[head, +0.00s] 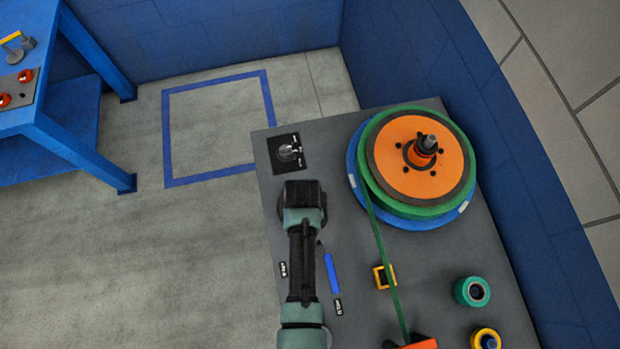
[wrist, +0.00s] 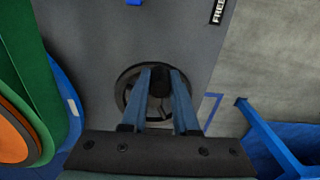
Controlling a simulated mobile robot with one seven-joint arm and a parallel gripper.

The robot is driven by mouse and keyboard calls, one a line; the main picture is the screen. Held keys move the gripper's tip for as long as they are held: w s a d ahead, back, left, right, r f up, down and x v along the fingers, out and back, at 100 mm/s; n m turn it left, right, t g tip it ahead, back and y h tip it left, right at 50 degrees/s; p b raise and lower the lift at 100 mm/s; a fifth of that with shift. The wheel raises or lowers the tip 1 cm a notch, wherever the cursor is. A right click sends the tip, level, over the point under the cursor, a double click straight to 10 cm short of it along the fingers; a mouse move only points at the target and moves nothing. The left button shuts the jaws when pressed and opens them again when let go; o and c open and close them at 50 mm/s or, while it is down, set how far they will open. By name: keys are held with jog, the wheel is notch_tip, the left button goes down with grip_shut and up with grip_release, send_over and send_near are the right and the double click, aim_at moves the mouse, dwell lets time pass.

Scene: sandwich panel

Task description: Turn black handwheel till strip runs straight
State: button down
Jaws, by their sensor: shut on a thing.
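The black handwheel (wrist: 125,93) lies on the grey panel in the wrist view, a dark spoked ring. My gripper (wrist: 161,76) is shut on its dark knob, with one finger on each side. In the head view my gripper (head: 303,195) hides most of the wheel. The green strip (head: 381,243) leaves the large reel (head: 425,165) and runs down, slanting slightly right. It crosses the right part of the yellow guide (head: 378,277) and reaches an orange part (head: 420,344) at the bottom edge. The strip's lower end is cut off.
A black plate with a metal fitting (head: 290,151) is above my gripper. A green roll (head: 472,291) and a yellow ring (head: 486,338) stand lower right. A blue table (head: 75,140) stands left, across open floor.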

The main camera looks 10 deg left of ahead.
jog(key=shift+s+a+m, duration=0.15)
jog(key=shift+a+m, duration=0.55)
jog(key=shift+m, duration=0.3)
jog(key=shift+a, duration=0.1)
jog(key=c, duration=0.7)
grip_release()
notch_tip(320, 180, up, 13)
jog(key=shift+b, duration=0.5)
